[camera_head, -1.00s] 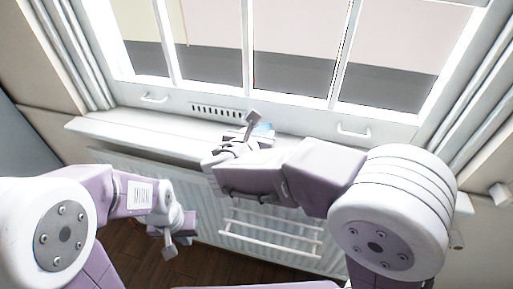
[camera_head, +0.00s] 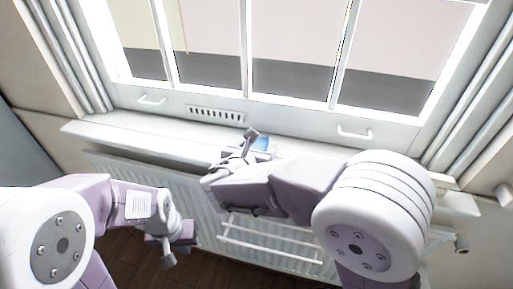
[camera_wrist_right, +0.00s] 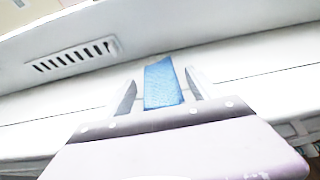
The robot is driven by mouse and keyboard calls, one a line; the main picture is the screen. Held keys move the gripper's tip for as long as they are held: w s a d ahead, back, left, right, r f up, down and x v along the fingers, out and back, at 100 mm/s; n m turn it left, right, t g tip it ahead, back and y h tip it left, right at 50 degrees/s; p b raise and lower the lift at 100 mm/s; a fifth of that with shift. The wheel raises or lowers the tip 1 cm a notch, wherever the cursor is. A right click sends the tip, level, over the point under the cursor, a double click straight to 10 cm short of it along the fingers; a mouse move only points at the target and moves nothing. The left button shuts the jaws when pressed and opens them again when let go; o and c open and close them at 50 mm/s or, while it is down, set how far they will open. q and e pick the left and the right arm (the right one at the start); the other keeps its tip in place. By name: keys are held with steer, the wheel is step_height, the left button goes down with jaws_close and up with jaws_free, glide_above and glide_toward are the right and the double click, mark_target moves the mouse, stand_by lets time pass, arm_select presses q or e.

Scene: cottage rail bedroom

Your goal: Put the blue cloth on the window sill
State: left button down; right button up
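The blue cloth (camera_head: 262,143) shows as a small blue patch at the window sill (camera_head: 110,131), beside my right gripper (camera_head: 240,146). In the right wrist view the cloth (camera_wrist_right: 163,85) is a flat blue strip against the white sill, between the fingers of my right gripper (camera_wrist_right: 163,92). The fingers stand apart, with a clear gap on the left side and little or none on the right. The cloth's near end is hidden by the gripper body. My left gripper (camera_head: 166,250) hangs low at the left, away from the sill, its fingers not clear.
A white radiator (camera_head: 205,215) with a rail (camera_head: 270,243) is below the sill. The window frame with two white handles (camera_head: 152,99) and a vent (camera_head: 215,114) rises behind. The left part of the sill is bare.

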steer(key=shift+r+p, duration=0.3)
steer(key=shift+r, duration=0.05)
steer(key=p+v, duration=0.3)
steer(key=v, duration=0.9)
steer(key=shift+f, duration=0.15)
